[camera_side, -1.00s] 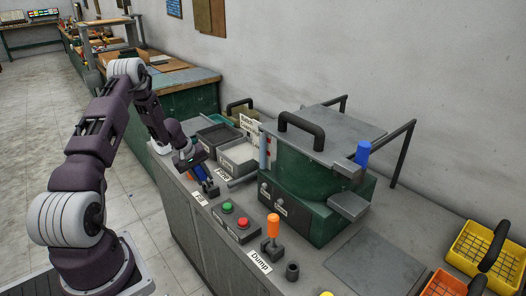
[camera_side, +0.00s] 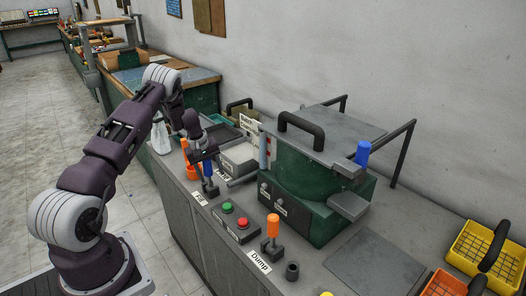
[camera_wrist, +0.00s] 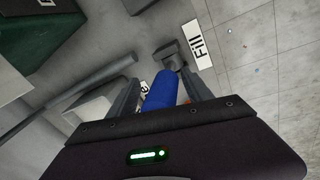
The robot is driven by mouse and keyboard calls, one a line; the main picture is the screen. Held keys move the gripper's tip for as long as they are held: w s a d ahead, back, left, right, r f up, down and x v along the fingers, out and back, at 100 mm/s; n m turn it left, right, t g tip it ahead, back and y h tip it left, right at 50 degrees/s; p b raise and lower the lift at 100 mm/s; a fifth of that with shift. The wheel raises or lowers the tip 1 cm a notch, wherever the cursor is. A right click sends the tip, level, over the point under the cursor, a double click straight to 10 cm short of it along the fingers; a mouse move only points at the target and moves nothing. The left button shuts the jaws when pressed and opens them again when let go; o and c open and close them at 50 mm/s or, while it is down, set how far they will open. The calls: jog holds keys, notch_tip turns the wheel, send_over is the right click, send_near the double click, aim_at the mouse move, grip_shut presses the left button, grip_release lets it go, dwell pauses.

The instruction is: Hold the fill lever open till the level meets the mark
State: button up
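The fill lever (camera_side: 208,187) has a blue handle and a dark base, beside the white "Fill" label (camera_side: 199,198). It stands about upright. My gripper (camera_side: 209,174) is at the top of the lever. In the wrist view the blue handle (camera_wrist: 160,92) lies between the two fingers, with slim gaps on both sides, so my gripper (camera_wrist: 160,88) looks open around it. The level gauge (camera_side: 263,152) is a pale upright tube with red on the scale beside it, on the green machine (camera_side: 310,180). The liquid level is too small to read.
A button box (camera_side: 235,221) with green and red buttons and an orange-handled dump lever (camera_side: 272,238) stand to the right. A white bottle (camera_side: 160,136) and an orange object (camera_side: 186,152) are at left. Yellow basket (camera_side: 480,250) is at far right.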

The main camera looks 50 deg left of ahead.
jog(key=shift+s, duration=0.1)
jog(key=shift+a+r, duration=0.1)
jog(key=v, duration=0.7)
jog(key=shift+d+r, duration=0.1)
jog(key=shift+d, duration=0.25)
jog(key=s+d+r+m+t+h, duration=0.15)
jog(key=d+r+m, duration=0.45)
jog(key=d+r, duration=1.8)
jog(key=s+d+r+m+t, duration=0.1)
jog(key=s+d+m, duration=0.3)
jog(key=s+d, duration=0.3)
jog(key=s+d+r+m+y, duration=0.1)
jog(key=s+d+m, duration=0.4)
jog(key=s, duration=1.1)
jog(key=shift+s+d+r+t, duration=0.35)
jog(key=shift+d+r, duration=0.1)
jog(key=shift+d, duration=0.7)
